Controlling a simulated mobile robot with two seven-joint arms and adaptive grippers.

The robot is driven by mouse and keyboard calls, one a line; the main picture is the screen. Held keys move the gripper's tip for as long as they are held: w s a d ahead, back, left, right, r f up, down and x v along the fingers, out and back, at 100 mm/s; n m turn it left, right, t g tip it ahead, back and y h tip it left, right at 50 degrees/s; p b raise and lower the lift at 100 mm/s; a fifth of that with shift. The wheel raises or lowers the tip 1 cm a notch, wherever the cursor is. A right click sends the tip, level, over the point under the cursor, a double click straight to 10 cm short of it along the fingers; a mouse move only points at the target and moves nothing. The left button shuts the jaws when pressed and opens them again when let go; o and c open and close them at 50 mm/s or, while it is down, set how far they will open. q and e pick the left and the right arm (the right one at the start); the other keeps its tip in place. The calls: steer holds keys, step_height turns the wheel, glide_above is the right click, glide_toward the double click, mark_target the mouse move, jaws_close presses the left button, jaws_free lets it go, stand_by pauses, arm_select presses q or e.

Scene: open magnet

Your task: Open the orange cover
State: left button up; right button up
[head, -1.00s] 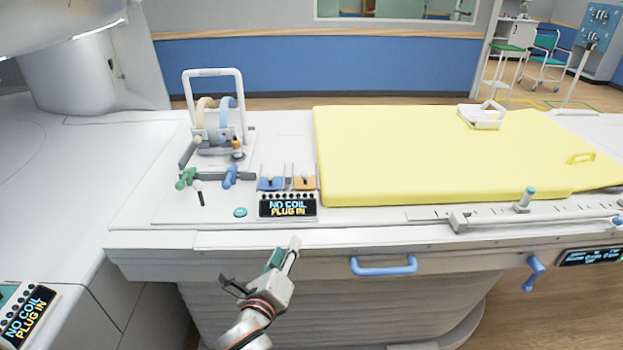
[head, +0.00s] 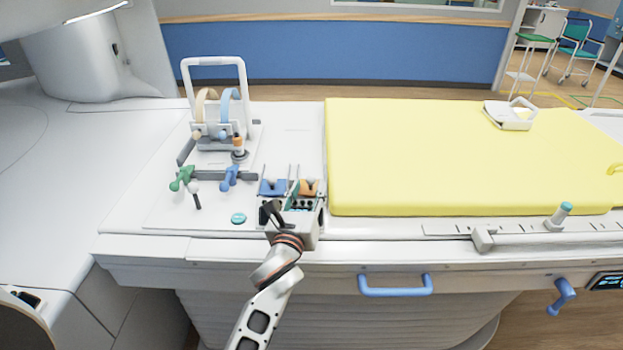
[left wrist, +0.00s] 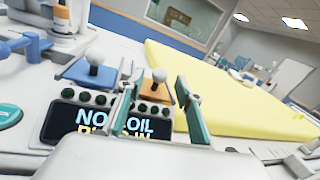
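The orange cover (head: 308,187) sits on the right of the plug panel at the front of the bed. In the left wrist view the orange cover (left wrist: 152,92) has a pale knob on top and looks closed. My left gripper (head: 302,197) is over the panel, just in front of the orange cover. In the left wrist view its two teal-padded fingers (left wrist: 159,98) are apart, with the orange cover beyond and between them and nothing held. My gripper hides most of the panel's display in the head view. My right gripper is not in view.
A blue cover (head: 271,187) stands left of the orange one. The display (left wrist: 95,123) is below them. A coil holder with a white frame (head: 213,62), a green handle (head: 182,178) and a blue handle (head: 229,177) stand left. The yellow mattress (head: 450,155) lies close on the right.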

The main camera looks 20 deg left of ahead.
mark_target(310, 184)
arm_select(q)
steer(key=shift+w+a+f, duration=0.1)
steer(key=shift+w+a, duration=0.05)
steer(key=shift+w, duration=1.8)
jaws_close()
steer(key=shift+w+a, duration=0.25)
steer(key=shift+w, duration=0.6)
steer(key=shift+w+a, duration=0.25)
steer(key=shift+w, duration=0.55)
jaws_free()
steer(key=s, duration=0.8)
steer(key=s+d, duration=0.1)
steer(key=s, duration=0.3)
